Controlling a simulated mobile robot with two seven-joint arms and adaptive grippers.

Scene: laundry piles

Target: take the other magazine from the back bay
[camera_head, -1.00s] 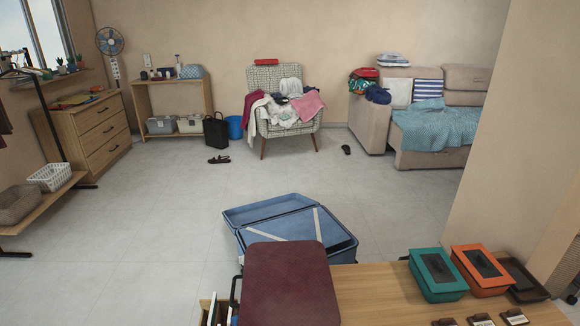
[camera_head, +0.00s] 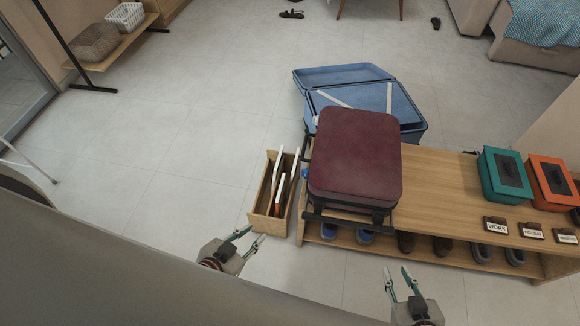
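A wooden magazine rack (camera_head: 257,198) stands just left of the bench, beside the maroon suitcase. Several thin upright items with white edges show in it; one magazine (camera_head: 279,193) has an orange-brown face, and another white-edged one (camera_head: 279,164) stands farther back. Dividers between the bays are hard to make out. My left gripper (camera_head: 250,239) is open and empty, in front of the rack's near end and apart from it. My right gripper (camera_head: 397,272) is open and empty, in front of the bench.
A maroon suitcase (camera_head: 355,160) lies on the wooden bench (camera_head: 440,190). Shoes (camera_head: 442,246) sit on the shelf below. Teal (camera_head: 503,173) and orange (camera_head: 552,180) boxes and small labelled tags are at right. An open blue suitcase (camera_head: 345,76) is behind. The floor left of the rack is clear.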

